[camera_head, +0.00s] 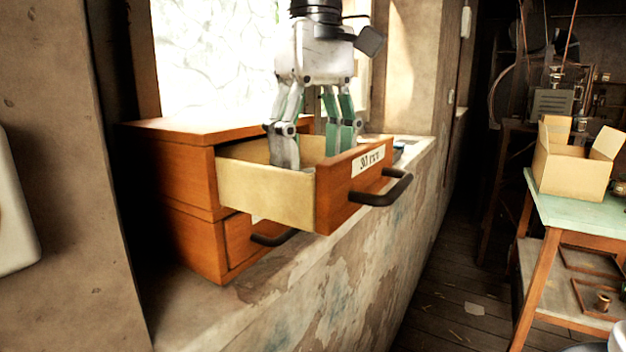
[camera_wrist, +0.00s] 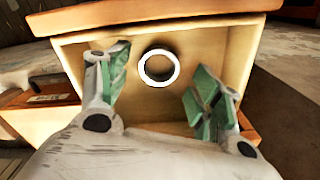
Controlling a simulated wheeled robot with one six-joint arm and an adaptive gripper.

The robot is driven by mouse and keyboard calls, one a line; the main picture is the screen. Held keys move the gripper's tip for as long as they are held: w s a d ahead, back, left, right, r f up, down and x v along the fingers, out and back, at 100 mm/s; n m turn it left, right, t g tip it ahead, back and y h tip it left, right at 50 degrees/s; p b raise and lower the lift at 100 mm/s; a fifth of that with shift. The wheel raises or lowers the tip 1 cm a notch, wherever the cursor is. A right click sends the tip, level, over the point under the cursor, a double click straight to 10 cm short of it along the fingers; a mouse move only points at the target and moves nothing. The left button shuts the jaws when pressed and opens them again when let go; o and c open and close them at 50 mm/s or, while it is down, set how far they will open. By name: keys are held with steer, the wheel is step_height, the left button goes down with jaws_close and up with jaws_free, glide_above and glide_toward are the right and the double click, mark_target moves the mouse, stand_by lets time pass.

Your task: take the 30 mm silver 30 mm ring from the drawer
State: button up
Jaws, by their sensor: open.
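The silver ring (camera_wrist: 174,67) lies flat on the floor of the open drawer, seen in the wrist view. In that view my gripper (camera_wrist: 157,88) is open, with one finger to the left of the ring and one to the right, both apart from it. The head view shows my gripper (camera_head: 310,150) pointing down with its fingers inside the drawer (camera_head: 265,196). The drawer is pulled out and has a "30 mm" label on its front. The ring is hidden behind the drawer walls in the head view.
The drawer belongs to a wooden cabinet (camera_head: 170,165) on a stone window sill (camera_head: 300,290). A lower drawer (camera_head: 245,240) sits beneath it. At the right, a cardboard box (camera_head: 572,172) stands on a green-topped table (camera_head: 590,212). Open floor lies between the sill and that table.

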step_height(320, 180, down, 2)
steer(key=shift+f, duration=0.1)
steer(key=shift+c, duration=0.2)
steer(key=c, duration=0.8)
steer(key=shift+c, duration=0.2)
